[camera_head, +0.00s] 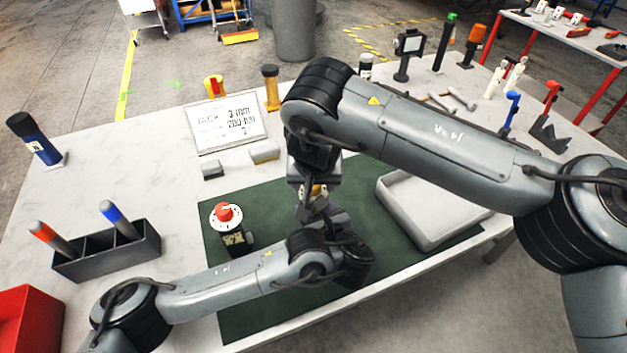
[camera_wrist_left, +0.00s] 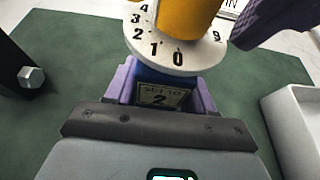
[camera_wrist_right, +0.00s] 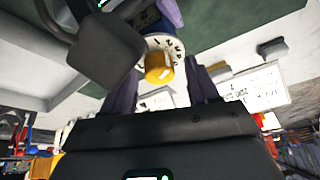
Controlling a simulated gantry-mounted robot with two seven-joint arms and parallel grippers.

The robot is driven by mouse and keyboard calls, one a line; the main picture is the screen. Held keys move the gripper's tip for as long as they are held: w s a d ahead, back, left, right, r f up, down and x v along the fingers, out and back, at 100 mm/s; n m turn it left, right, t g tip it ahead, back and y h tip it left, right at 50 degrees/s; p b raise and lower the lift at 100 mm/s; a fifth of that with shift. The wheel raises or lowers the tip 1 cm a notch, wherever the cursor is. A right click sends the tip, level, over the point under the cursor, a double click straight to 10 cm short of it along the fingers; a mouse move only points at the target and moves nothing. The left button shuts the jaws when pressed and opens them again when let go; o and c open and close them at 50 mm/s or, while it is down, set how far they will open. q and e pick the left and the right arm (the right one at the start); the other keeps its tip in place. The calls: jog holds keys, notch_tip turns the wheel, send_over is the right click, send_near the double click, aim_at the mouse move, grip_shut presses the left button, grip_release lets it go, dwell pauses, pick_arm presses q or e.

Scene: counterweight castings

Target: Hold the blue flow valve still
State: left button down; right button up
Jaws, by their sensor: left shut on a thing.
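The blue flow valve (camera_wrist_left: 160,92) has a white numbered dial (camera_wrist_left: 165,52), a yellow knob (camera_wrist_left: 188,14) and a label that seems to read "SET TO 2". My left gripper (camera_wrist_left: 160,100) is shut on its blue body, with purple fingers on both sides. In the head view the arms mostly hide the valve; a bit of the yellow knob (camera_head: 316,190) shows. My right gripper (camera_wrist_right: 163,88) is open, its fingers apart on either side of the yellow knob (camera_wrist_right: 158,67), with gaps visible. The left gripper also shows in the head view (camera_head: 322,215).
A second valve with a red knob (camera_head: 224,212) stands left on the green mat (camera_head: 262,195). A grey tray (camera_head: 440,240) lies right. A divided black holder (camera_head: 108,252), a sign board (camera_head: 226,122) and two small blocks stand around the mat.

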jog(key=v, duration=1.2)
jog(key=shift+s, duration=0.1)
pick_arm(q)
jog(key=shift+c, duration=1.6)
grip_release()
